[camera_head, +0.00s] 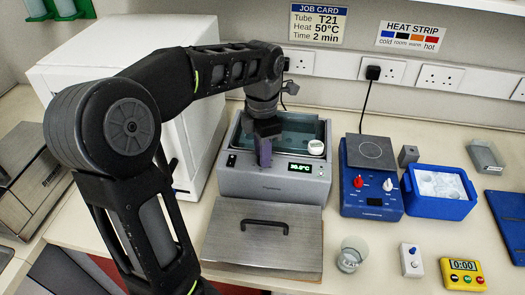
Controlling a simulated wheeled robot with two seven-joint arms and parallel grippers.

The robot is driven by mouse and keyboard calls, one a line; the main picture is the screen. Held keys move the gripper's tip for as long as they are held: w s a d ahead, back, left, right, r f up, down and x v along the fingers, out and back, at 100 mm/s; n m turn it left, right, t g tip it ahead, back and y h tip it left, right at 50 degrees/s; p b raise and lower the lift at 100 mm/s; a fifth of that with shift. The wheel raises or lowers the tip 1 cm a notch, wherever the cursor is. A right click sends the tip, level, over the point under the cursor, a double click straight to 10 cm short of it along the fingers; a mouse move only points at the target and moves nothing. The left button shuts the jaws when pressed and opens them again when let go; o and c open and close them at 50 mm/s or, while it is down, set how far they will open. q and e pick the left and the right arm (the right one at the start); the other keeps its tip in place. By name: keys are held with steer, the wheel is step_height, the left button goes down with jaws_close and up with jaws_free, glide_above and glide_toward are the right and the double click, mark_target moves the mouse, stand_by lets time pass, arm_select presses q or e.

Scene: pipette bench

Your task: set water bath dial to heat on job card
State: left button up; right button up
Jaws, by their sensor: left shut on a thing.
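The water bath (272,185) is a grey tank of water at the back middle. Its green display (300,168) seems to read about 30 °C, but the digits are small. The white dial (315,148) is on its right, uncovered. The job card (317,24) on the wall reads Tube T21, Heat 50°C, Time 2 min. My left gripper (265,141) points down over the bath's front edge, left of the dial and apart from it. It is shut on a small purple thing (264,155), partly hidden by the jaws. My right gripper is not in view.
A steel lid (262,240) with a black handle lies before the bath. Right of the bath are a blue hotplate (370,200) and a blue ice box (440,205). A beaker (352,254) and a yellow timer (463,273) stand in front. A white cabinet (120,70) is behind my arm.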

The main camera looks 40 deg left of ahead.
arm_select(q)
jaws_close()
steer(key=shift+m, duration=0.5)
steer(key=m, duration=1)
steer(key=shift+m, duration=0.4)
steer(key=m, duration=1.2)
steer(key=shift+r, duration=0.1)
steer(key=o, duration=0.6)
jaws_free()
